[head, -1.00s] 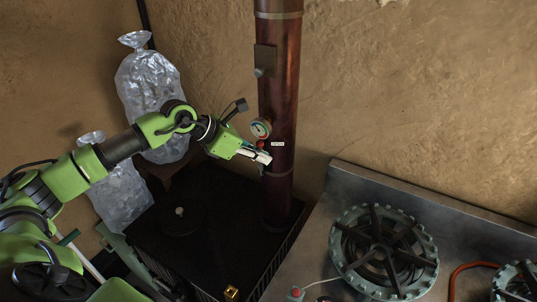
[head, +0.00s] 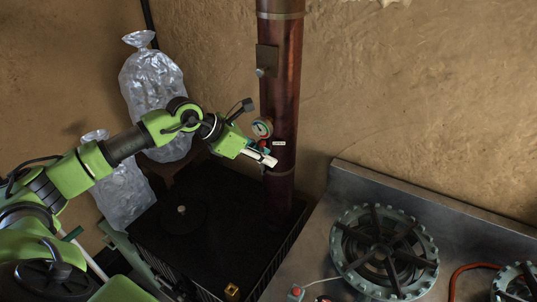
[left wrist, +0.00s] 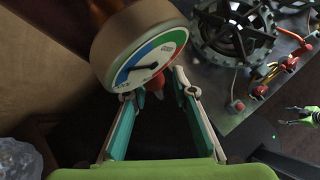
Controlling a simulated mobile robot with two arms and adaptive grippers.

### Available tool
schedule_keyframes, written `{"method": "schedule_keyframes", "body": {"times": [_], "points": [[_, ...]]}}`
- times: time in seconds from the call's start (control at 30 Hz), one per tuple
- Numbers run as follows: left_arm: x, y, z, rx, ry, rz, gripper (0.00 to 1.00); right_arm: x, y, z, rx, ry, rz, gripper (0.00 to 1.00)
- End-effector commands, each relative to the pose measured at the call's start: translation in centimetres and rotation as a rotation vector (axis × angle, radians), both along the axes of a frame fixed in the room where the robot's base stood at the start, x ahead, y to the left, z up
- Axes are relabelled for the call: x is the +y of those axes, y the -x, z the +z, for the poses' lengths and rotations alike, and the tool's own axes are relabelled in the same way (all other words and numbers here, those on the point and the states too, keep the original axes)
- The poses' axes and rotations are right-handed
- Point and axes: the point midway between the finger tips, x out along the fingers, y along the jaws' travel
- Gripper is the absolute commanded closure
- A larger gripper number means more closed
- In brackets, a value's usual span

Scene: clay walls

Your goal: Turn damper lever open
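The dark red stovepipe (head: 281,95) stands upright against the clay wall, with a round dial gauge (head: 262,127) on it. Just under the gauge is a small red knob (head: 262,144), which I take for the damper lever's end, beside a small white label (head: 279,143). My left gripper (head: 267,157) is at the pipe, just below the gauge. In the left wrist view the gauge (left wrist: 150,55) is large, and the red knob (left wrist: 155,85) shows between the two spread fingertips (left wrist: 156,88). I see no clear contact. The rest of the lever is hidden.
A black stove top (head: 165,240) lies under my left arm. Clear plastic bags (head: 150,85) stand behind it. A metal counter (head: 315,250) with a burner (head: 384,250) is at the right. A small green-and-dark part, possibly my right arm, shows in the left wrist view (left wrist: 300,117).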

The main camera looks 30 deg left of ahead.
Motion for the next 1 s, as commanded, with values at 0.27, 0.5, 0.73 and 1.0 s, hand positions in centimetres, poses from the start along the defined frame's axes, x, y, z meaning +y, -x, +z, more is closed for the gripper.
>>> {"method": "schedule_keyframes", "body": {"times": [0.27,0.5,0.73,1.0], "points": [[1.0,1.4,1.7,-0.001,-0.005,0.002,0.75,0.7,0.0,0.2,0.001,0.011,-0.001,0.42],[3.0,4.3,5.4,0.0,-0.01,0.004,0.75,0.5,0.0,0.1,0.001,0.013,0.0,0.42],[4.2,6.1,7.7,-0.001,-0.008,0.004,0.75,0.5,0.0,0.1,0.001,0.013,0.0,0.42],[4.5,6.8,8.7,-0.002,-0.003,0.003,0.75,0.5,0.0,0.1,0.001,0.013,0.001,0.42]]}}
